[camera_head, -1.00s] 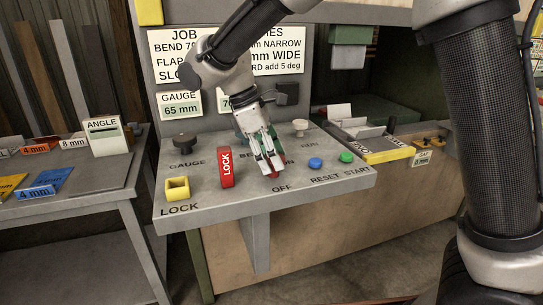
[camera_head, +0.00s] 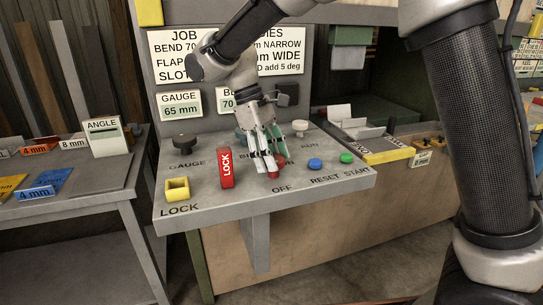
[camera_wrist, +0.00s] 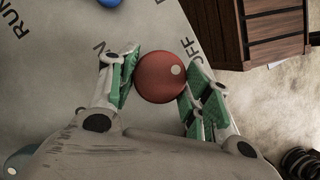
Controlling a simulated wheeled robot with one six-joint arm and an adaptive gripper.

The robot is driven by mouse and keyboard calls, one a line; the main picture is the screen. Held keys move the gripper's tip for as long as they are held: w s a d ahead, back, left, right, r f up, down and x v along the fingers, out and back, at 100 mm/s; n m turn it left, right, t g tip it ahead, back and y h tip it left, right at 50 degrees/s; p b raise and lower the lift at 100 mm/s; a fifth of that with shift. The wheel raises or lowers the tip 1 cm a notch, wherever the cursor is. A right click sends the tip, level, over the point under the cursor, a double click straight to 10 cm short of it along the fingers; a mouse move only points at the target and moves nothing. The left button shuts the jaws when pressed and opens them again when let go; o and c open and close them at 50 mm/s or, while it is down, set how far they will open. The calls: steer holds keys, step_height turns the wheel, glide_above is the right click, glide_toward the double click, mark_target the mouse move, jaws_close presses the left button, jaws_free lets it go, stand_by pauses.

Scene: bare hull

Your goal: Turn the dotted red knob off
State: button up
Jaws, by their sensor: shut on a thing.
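The dotted red knob (camera_wrist: 158,78) sits between the two green-padded fingers of my gripper (camera_wrist: 155,85) in the wrist view. Its pale dot faces right, toward the printed OFF. My gripper is shut on the knob, with pads at its left and right sides. In the head view, my gripper (camera_head: 269,168) reaches down to the panel (camera_head: 235,200), and a part of the red knob (camera_head: 280,160) shows beside the fingers. The knob stands behind the OFF label; the fingers hide part of it.
A red LOCK tag (camera_head: 227,168) and a yellow square lock (camera_head: 177,189) stand left of my gripper. Blue RESET (camera_head: 315,164) and green START (camera_head: 346,157) buttons lie to the right. A dark GAUGE knob (camera_head: 184,141) and a pale knob (camera_head: 300,127) stand farther back.

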steer(key=o, duration=1)
steer(key=shift+r, duration=0.1)
steer(key=v, duration=1.2)
steer(key=shift+w+a, duration=0.1)
